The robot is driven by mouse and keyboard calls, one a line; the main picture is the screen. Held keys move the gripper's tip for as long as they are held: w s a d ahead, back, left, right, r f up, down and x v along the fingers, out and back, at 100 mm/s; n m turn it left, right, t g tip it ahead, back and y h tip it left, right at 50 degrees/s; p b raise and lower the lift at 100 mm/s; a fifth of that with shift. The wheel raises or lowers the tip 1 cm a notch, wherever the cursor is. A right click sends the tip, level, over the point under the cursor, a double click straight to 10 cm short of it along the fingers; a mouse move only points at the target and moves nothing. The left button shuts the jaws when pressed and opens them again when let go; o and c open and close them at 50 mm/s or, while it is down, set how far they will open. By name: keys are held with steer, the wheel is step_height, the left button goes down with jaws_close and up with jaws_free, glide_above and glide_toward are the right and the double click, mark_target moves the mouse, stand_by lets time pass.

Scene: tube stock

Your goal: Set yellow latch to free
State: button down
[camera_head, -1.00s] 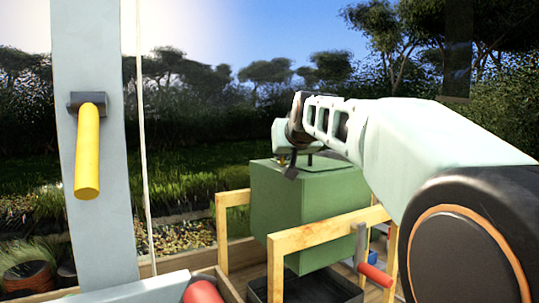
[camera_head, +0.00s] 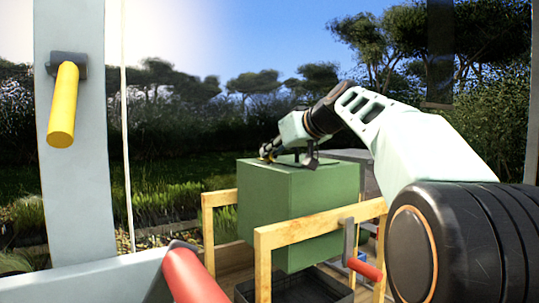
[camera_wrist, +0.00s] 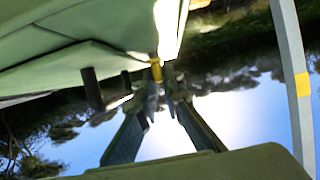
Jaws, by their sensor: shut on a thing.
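A small yellow piece (camera_head: 267,155) shows at the far left top edge of the green box (camera_head: 290,210). It also shows in the wrist view (camera_wrist: 156,70), at the tips of my gripper (camera_wrist: 162,88). My gripper, small in the head view (camera_head: 270,150), is shut on this piece, which looks like the yellow latch; the fingers partly hide it. A larger yellow handle (camera_head: 63,105) hangs, slightly tilted, from a dark mount on the pale post (camera_head: 75,190), well left of my gripper. I cannot tell the latch's exact setting.
Wooden rails (camera_head: 300,232) stand around the green box. A grey crank with a red grip (camera_head: 365,270) is at the front right. Another red handle (camera_head: 190,275) is at the lower left. A dark tray (camera_head: 300,287) lies below the box. Dark pegs (camera_wrist: 92,90) stick out near my fingers.

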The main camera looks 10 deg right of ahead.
steer(key=c, duration=2.1)
jaws_free()
steer(key=shift+d, duration=0.1)
steer(key=v, duration=1.2)
